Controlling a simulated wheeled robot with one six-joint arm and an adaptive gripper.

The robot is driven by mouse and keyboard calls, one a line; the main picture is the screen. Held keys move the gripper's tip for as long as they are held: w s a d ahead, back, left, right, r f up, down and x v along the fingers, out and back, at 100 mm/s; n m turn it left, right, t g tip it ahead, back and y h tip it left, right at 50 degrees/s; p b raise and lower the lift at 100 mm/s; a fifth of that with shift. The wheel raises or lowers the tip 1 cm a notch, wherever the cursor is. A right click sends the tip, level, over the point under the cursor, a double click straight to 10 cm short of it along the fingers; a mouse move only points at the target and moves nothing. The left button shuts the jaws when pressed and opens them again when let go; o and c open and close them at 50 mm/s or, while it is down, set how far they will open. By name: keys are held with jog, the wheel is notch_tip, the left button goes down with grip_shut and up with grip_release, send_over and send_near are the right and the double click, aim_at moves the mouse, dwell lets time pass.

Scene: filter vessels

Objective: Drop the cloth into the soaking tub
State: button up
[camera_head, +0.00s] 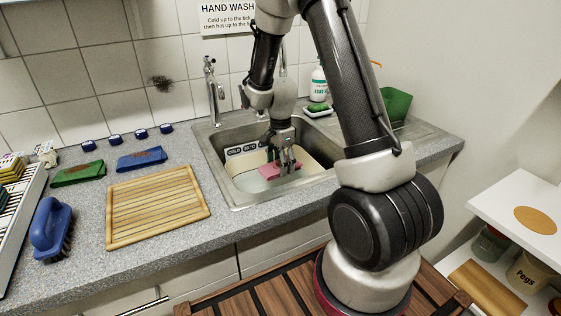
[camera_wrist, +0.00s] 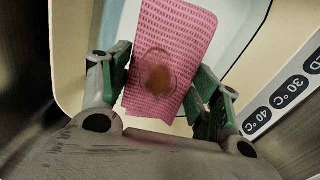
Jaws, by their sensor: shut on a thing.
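The pink cloth (camera_head: 283,169) is in my gripper (camera_head: 283,158), inside the sink and over the soaking tub. In the wrist view the cloth (camera_wrist: 172,60) is a flat pink checked sheet with a brown stain, between the green-padded fingers of my gripper (camera_wrist: 158,90). The soaking tub (camera_head: 312,166) is cream-coloured, stands in the sink and holds pale liquid. Its cream wall (camera_wrist: 70,50) and a printed temperature strip (camera_wrist: 285,92) show in the wrist view. I cannot tell whether the cloth touches the liquid.
The tap (camera_head: 213,88) stands behind the sink (camera_head: 213,140) at its left. A wooden board (camera_head: 158,203), green cloth (camera_head: 78,173), blue cloth (camera_head: 141,159) and blue brush (camera_head: 50,228) lie to the left. A soap bottle (camera_head: 319,84) and a green container (camera_head: 396,104) stand behind my arm.

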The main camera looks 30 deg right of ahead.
jog(key=o, duration=0.8)
notch_tip(320, 180, up, 12)
jog(key=shift+r, duration=0.1)
dwell(0.3)
